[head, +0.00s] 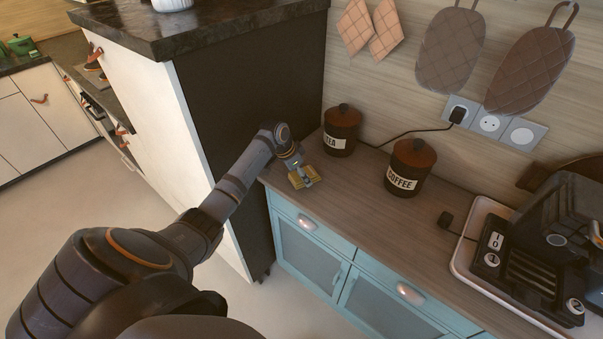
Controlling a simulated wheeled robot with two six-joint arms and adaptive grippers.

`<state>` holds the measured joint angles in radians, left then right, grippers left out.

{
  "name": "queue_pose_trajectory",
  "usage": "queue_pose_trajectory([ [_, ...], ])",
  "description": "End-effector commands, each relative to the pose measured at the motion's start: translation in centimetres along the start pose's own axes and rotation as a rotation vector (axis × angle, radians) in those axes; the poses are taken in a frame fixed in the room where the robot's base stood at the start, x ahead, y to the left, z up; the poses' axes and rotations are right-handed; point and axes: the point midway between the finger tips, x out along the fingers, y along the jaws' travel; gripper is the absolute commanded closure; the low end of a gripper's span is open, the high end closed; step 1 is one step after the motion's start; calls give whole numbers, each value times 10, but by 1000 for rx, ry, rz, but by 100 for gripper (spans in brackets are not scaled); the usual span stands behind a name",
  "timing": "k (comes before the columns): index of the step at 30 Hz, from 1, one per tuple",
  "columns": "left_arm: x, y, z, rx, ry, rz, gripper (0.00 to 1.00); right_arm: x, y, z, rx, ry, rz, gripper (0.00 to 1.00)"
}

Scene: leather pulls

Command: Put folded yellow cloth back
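The folded yellow cloth (296,181) shows as a small yellow patch at the left end of the wooden counter, beside the dark cabinet side. My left gripper (303,177) is right at it and covers part of it from above. The fingers are too small and too mixed with the cloth to tell if they are shut on it. I cannot tell if the cloth rests on the counter or is held just above it. My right gripper is not in view.
The tea canister (341,130) and coffee canister (410,168) stand on the counter (350,190) to the right of my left gripper. A black cord runs behind them to a wall socket (459,110). A black appliance (545,250) sits on a white tray (463,262) at the right.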

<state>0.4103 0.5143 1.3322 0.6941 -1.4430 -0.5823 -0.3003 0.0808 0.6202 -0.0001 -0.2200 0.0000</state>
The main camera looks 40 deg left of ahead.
Motion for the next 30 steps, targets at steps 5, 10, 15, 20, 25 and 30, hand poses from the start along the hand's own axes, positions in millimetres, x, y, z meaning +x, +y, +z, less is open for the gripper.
queue_pose_trajectory([
  [5,0,0,0,0,0,0,17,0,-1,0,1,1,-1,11],
  [10,0,0,0,0,0,0,17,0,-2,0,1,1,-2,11],
  [15,-8,-1,-2,2,2,-2,17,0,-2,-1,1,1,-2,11],
  [20,-41,-2,-1,4,1,-6,17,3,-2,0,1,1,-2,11],
  [25,-83,-2,-1,3,1,-6,17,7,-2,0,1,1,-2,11],
  [30,-112,-1,-1,0,1,-3,17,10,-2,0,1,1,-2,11],
])
